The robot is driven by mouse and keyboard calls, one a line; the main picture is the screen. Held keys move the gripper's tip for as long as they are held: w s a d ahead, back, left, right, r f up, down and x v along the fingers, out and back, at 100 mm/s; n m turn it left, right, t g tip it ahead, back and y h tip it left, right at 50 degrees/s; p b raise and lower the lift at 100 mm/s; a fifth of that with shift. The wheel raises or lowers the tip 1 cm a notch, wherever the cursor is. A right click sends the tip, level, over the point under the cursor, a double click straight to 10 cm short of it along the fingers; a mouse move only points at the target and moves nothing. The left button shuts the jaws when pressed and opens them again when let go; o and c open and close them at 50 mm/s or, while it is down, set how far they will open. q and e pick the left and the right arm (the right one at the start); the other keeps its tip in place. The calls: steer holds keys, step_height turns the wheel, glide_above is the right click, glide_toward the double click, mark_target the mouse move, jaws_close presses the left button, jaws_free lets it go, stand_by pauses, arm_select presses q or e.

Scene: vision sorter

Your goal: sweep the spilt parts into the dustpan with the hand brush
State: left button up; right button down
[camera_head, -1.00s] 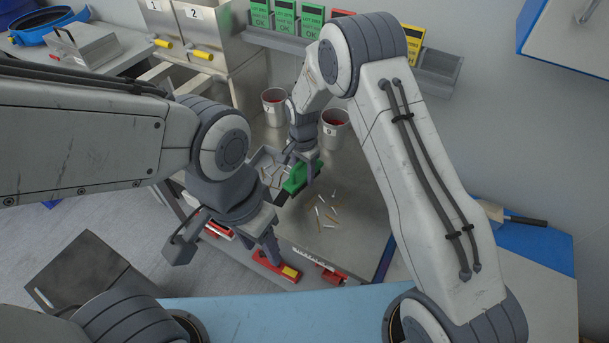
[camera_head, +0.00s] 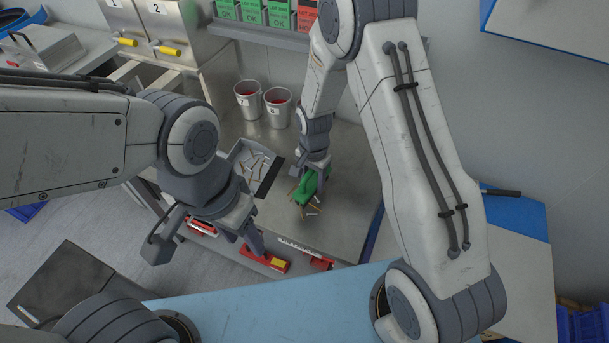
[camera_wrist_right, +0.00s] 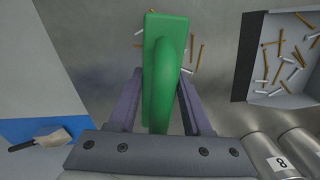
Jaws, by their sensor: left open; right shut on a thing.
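My right gripper (camera_head: 312,175) is shut on the green hand brush (camera_head: 305,190) and holds it low at the table top, among the spilt parts (camera_head: 312,211). The right wrist view shows the brush (camera_wrist_right: 165,60) between both fingers, with a few parts (camera_wrist_right: 194,50) at its sides and some perhaps hidden under it. The grey dustpan (camera_head: 237,151) lies left of the brush, its dark lip towards it, with several brown and white parts inside. It also shows in the right wrist view (camera_wrist_right: 290,101). My left gripper (camera_head: 246,240) is open and empty by the table's front edge.
Two metal cups (camera_head: 247,100) with red inside stand behind the dustpan; one is marked 8 (camera_wrist_right: 283,163). A red and yellow item (camera_head: 268,262) lies below the front edge. Bare table (camera_head: 345,215) lies right of the brush.

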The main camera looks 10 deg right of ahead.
steer(key=s+d, duration=0.6)
step_height(320, 180, down, 5)
steer(key=b, duration=0.4)
steer(key=shift+r, duration=0.1)
steer(key=shift+w+a+r, duration=0.1)
steer(key=shift+w+a, duration=1.05)
steer(key=w+a, duration=0.3)
steer(key=shift+w+a, duration=0.3)
steer(key=w+a, duration=0.7)
steer(key=shift+w+a+r, duration=0.2)
steer(key=shift+w, duration=0.1)
step_height(320, 180, up, 6)
steer(key=p, duration=0.4)
steer(key=shift+r, duration=0.15)
steer(key=shift+s, duration=0.1)
